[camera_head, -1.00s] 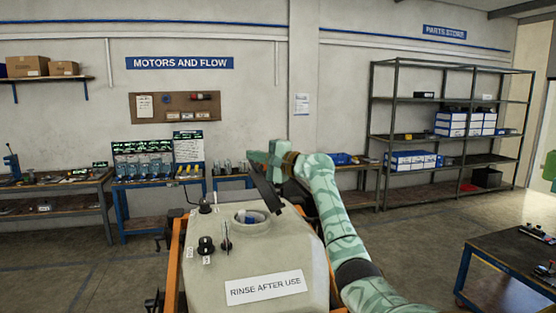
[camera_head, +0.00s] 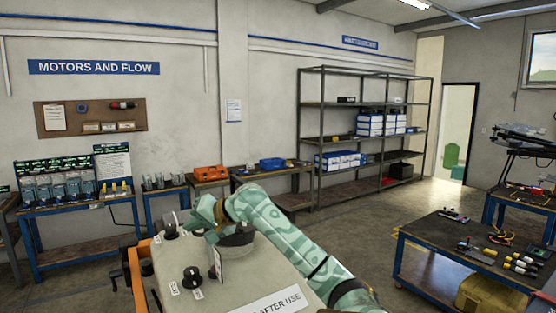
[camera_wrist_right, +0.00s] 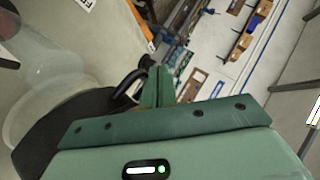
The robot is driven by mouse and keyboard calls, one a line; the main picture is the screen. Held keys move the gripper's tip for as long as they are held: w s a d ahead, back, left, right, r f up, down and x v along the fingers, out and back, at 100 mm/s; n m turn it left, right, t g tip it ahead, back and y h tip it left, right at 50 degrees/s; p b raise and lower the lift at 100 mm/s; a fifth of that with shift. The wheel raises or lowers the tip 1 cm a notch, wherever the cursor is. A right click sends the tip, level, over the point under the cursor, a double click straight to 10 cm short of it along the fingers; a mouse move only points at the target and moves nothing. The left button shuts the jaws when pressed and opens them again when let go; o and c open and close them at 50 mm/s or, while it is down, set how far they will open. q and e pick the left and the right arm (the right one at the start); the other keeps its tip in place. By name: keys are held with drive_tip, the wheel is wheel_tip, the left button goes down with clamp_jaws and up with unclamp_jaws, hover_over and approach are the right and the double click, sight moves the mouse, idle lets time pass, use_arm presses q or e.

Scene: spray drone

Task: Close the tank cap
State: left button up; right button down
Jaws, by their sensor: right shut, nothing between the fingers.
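The pale tank (camera_head: 225,293) stands in front of me with its label partly cut off at the bottom edge. My right gripper (camera_head: 188,222) is shut and empty, over the tank's far side by the filler neck (camera_head: 240,256). My arm hides part of the neck. A dark round shape, seemingly the cap (camera_head: 236,239), shows at the top of the neck under my arm. In the right wrist view, the shut green fingers (camera_wrist_right: 158,86) stand beside a black loop, and the dark cap (camera_wrist_right: 65,128) is left of them. I cannot tell whether it is fully seated. My left gripper is out of view.
A black knob (camera_head: 193,277) and a dark-and-white fitting (camera_head: 170,226) stick up from the tank top near my gripper. An orange frame (camera_head: 137,274) borders the tank. A workbench (camera_head: 470,255) stands at right, with open floor between it and the shelf rack (camera_head: 312,150).

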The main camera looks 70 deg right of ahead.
drive_tip(key=shift+a+f+p, duration=0.1)
drive_tip(key=shift+f+p, duration=0.45)
drive_tip(key=shift+f, duration=0.15)
drive_tip(key=shift+w+a+f+n+g+h+p, duration=0.1)
drive_tip(key=shift+w+f+n+g+h+p, duration=0.1)
drive_tip(key=shift+f, duration=0.2)
drive_tip(key=shift+w+a+f+n+g+h+p, duration=0.1)
drive_tip(key=shift+w+f+n+g+p, duration=0.1)
drive_tip(key=shift+f, duration=0.15)
drive_tip(key=shift+s+f, duration=0.1)
